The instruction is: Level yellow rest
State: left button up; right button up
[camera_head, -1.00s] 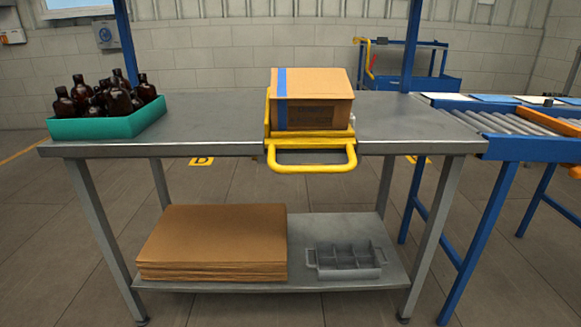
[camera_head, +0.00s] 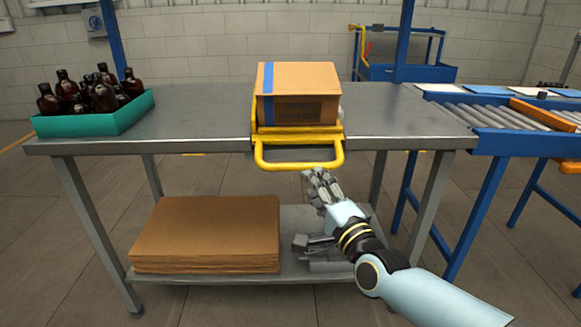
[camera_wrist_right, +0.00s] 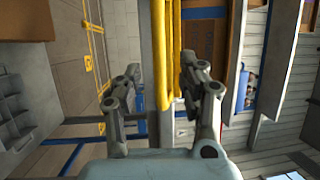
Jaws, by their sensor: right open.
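The yellow rest (camera_head: 297,137) sits at the front edge of the table. Its looped handle (camera_head: 300,166) sticks out past the edge and hangs below the tabletop. I cannot tell exactly how far the rest tilts. A cardboard box (camera_head: 312,82) with blue tape stands on it. My right gripper (camera_head: 318,178) is open and empty, just below the right part of the handle. In the right wrist view the yellow bar (camera_wrist_right: 168,45) shows between the fingers of the right gripper (camera_wrist_right: 160,75); contact is not visible. My left gripper is not in view.
A green tray (camera_head: 95,118) of amber bottles (camera_head: 90,92) stands at the table's left. Flat cardboard (camera_head: 205,235) lies on the lower shelf beside a grey divided tray (camera_head: 325,262), partly behind my arm. A roller conveyor (camera_head: 500,118) is at right.

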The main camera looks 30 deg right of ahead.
aim_at(299, 167)
jog(key=w, duration=0.4)
jog(key=w+d, duration=0.1)
jog(key=w, duration=0.1)
jog(key=shift+w+d+r+b, duration=0.1)
jog(key=shift+w+r+b, duration=0.15)
jog(key=shift+b, duration=0.05)
jog(key=shift+w+d+r, duration=0.1)
jog(key=shift+w, duration=0.6)
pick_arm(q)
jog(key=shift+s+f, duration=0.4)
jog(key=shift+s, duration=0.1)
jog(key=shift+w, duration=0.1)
pick_arm(e)
grip_shut()
